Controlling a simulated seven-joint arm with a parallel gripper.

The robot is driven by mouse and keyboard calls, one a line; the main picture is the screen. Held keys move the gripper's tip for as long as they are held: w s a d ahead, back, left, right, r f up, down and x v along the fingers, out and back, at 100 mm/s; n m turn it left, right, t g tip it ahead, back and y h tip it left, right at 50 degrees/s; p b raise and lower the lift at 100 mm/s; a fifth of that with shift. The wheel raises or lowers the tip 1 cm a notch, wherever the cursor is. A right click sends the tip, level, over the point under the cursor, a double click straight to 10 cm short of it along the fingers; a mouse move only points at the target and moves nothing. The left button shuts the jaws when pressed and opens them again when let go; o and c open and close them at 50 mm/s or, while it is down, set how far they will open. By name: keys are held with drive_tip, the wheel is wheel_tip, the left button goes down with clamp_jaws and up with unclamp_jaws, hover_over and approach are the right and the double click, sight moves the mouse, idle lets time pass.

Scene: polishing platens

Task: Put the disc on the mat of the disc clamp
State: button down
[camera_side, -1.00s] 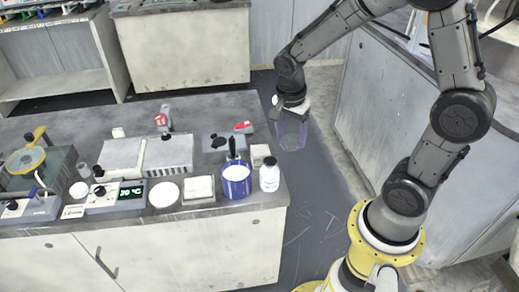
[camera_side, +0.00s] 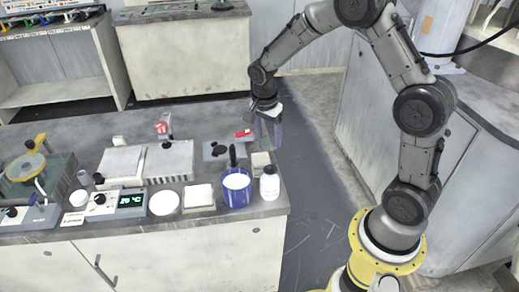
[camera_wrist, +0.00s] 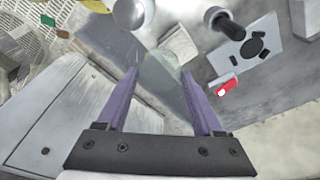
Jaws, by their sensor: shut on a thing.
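My gripper (camera_side: 269,138) hangs over the right end of the bench, its purple fingers pointing down. In the wrist view the fingers (camera_wrist: 163,88) are shut on a pale, see-through disc (camera_wrist: 160,72), held between their tips. The disc is hard to make out in the side view. A grey plate with a black round pad and dark knobs (camera_side: 217,149), with a red-tipped lever (camera_side: 243,133) beside it, looks like the disc clamp. It stands left of my gripper. In the wrist view this plate (camera_wrist: 275,42) and red lever (camera_wrist: 228,86) are at the upper right.
A blue cup (camera_side: 237,188) with a dark handle, a white bottle (camera_side: 269,184) and a pale block (camera_side: 260,160) stand close by at the bench's right end. A grey box unit (camera_side: 168,163) and another red-tipped lever (camera_side: 162,127) are further left.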

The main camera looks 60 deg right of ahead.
hover_over(260, 157)
drive_tip(key=f, duration=0.2)
drive_tip(key=s+f, duration=0.1)
drive_tip(key=f, duration=0.1)
drive_tip(key=shift+a+f, duration=0.1)
drive_tip(key=shift+a, duration=0.2)
drive_tip(key=shift+w+d+f, duration=0.1)
drive_tip(key=shift+w+f, duration=0.15)
drive_tip(key=shift+f, duration=0.7)
drive_tip(key=shift+w+f, duration=0.2)
drive_tip(key=shift+f, duration=0.75)
drive_tip(key=shift+c, duration=0.2)
unclamp_jaws()
drive_tip(key=shift+f, duration=0.1)
